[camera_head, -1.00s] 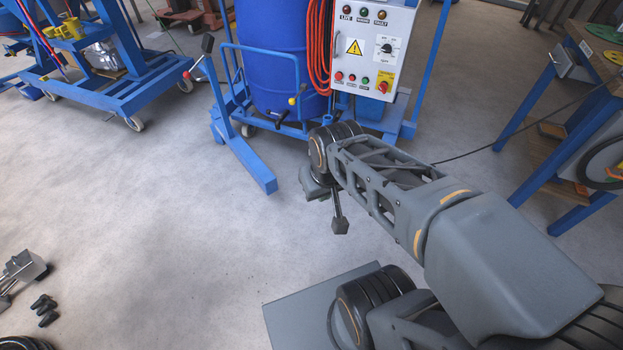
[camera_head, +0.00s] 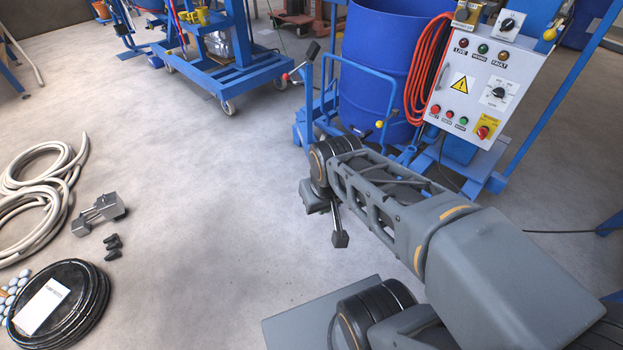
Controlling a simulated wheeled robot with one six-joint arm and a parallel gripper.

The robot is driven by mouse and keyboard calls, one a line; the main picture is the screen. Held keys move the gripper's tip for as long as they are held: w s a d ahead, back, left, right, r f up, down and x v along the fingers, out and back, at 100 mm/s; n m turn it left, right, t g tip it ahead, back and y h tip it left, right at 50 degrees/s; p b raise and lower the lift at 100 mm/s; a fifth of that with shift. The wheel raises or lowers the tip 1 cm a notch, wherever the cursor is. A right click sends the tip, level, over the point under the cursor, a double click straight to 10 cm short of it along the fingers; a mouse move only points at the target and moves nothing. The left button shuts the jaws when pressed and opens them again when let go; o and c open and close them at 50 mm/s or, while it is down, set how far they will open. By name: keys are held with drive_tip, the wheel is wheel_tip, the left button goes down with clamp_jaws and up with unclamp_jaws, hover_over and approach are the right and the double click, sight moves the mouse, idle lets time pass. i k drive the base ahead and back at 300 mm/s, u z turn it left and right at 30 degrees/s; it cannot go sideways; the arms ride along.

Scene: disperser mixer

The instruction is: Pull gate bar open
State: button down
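The disperser mixer stands at the top centre, with a blue drum (camera_head: 385,50) inside its blue frame. A thin blue tubular bar (camera_head: 362,67) runs across the front of the drum and looks like the gate bar. It appears closed across the drum. A small yellow knob (camera_head: 379,124) shows low in front of the drum. My gripper (camera_head: 340,238) hangs at the end of my folded arm, pointing down, well nearer to me than the bar and apart from it. Its fingers cannot be made out clearly.
A control panel (camera_head: 480,85) and orange hose (camera_head: 425,75) are right of the drum. A black-knobbed lever (camera_head: 312,52) sticks out left. A blue wheeled machine (camera_head: 225,75) stands behind left. Pale hose (camera_head: 35,190), a metal part (camera_head: 98,213) and black coil (camera_head: 75,310) lie left. Mid-floor is clear.

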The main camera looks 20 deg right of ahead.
sight(304, 123)
drive_tip(key=u, duration=0.25)
drive_tip(key=i, duration=0.8)
drive_tip(key=z, duration=0.5)
drive_tip(key=i, duration=0.6)
drive_tip(key=z, duration=0.5)
